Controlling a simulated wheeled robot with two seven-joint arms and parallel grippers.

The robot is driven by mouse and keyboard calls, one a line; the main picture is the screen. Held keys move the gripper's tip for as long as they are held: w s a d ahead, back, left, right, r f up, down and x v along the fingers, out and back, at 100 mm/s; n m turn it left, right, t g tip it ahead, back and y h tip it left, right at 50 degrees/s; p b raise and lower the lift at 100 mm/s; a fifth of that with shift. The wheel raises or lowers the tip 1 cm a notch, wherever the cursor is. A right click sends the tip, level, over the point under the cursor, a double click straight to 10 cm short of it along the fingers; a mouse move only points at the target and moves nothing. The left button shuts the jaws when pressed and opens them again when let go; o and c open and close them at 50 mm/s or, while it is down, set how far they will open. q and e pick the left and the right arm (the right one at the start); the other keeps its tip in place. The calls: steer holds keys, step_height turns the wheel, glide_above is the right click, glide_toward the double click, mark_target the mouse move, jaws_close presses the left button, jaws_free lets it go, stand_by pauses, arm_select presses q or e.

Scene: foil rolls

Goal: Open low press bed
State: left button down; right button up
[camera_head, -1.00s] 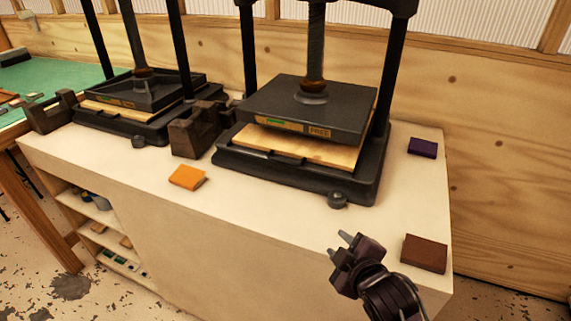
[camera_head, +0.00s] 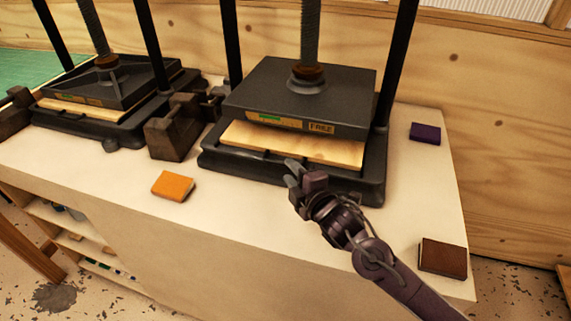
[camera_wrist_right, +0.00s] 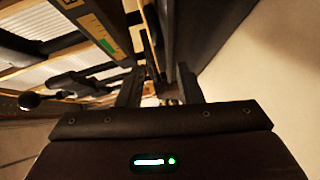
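The right press has a dark upper plate (camera_head: 300,92) with a green mark and a "FREE" label. Below it, a pale wooden board (camera_head: 290,143) lies on a dark bed (camera_head: 228,160). My right gripper (camera_head: 291,175) is at the front edge of this bed, fingers apart and pointing toward it. The bed's front knob is hidden behind my gripper. In the right wrist view, the two fingers (camera_wrist_right: 160,88) stand apart with dark and wooden edges seen between them; contact cannot be told. My left gripper is not in view.
A second press (camera_head: 105,88) stands at the left, with a dark block (camera_head: 172,135) between the presses. An orange block (camera_head: 172,186), a purple block (camera_head: 425,133) and a brown block (camera_head: 442,258) lie on the pale counter (camera_head: 235,215). The counter front is clear.

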mark_target(283, 165)
steer(key=x, duration=0.2)
steer(key=shift+w+a+f, duration=0.1)
steer(key=shift+w+a, duration=0.1)
steer(key=shift+w, duration=0.1)
steer(key=shift+w+a, duration=0.1)
steer(key=shift+w, duration=0.15)
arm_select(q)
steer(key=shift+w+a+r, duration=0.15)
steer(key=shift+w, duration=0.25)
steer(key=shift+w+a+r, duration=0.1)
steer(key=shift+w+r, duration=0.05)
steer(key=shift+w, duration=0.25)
arm_select(e)
jaws_close()
